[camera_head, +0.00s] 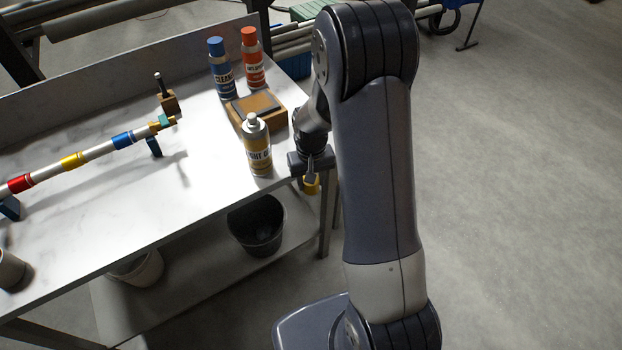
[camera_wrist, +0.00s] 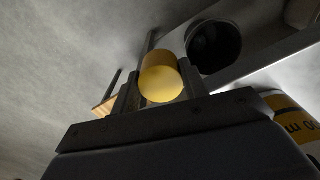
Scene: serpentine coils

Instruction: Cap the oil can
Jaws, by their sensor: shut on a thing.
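The oil can (camera_head: 259,158) stands upright on the white bench near its front right corner. It has a grey and yellow label and a pale spout on top, with no cap on it. Part of the can also shows at the right edge of the wrist view (camera_wrist: 292,118). My gripper (camera_head: 311,177) is just right of the can, by the bench edge. It is shut on the yellow cap (camera_head: 312,187), which sits between the two fingers in the wrist view (camera_wrist: 162,83). The cap is apart from the can.
A wooden block with a dark top (camera_head: 258,108) lies behind the can. A blue bottle (camera_head: 222,72) and an orange bottle (camera_head: 252,62) stand beyond it. A rod with coloured bands (camera_head: 98,150) crosses the bench at left. A black bucket (camera_head: 257,228) is on the lower shelf.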

